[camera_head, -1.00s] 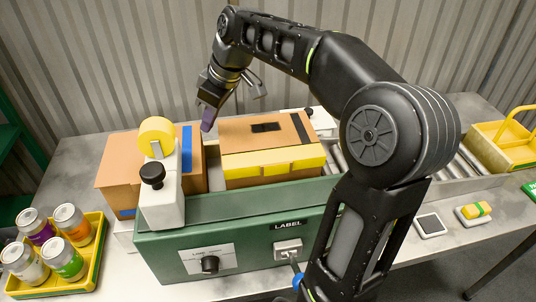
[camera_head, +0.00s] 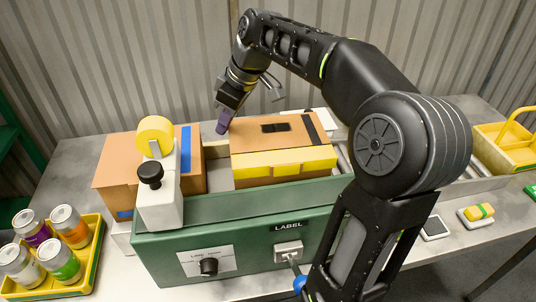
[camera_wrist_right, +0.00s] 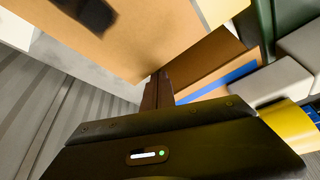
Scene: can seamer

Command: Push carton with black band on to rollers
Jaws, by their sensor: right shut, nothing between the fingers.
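The carton with the black band (camera_head: 270,140) is brown, with a yellow band on its front and a black band at its right end. It sits in the green machine's channel, its right end by the rollers (camera_head: 343,160). My right gripper (camera_head: 222,127) is shut and empty, its purple fingertips at the carton's left end. In the wrist view the carton's brown top (camera_wrist_right: 135,35) lies close to my finger (camera_wrist_right: 158,90); I cannot tell for sure whether they touch. My arm hides part of the rollers. My left gripper is out of view.
A carton with a blue band (camera_head: 118,165) stands left, behind a tape head with a yellow roll (camera_head: 155,135). A yellow tray (camera_head: 90,270) of cans is at front left. A yellow carrier (camera_head: 505,150) stands far right. A corrugated wall is behind.

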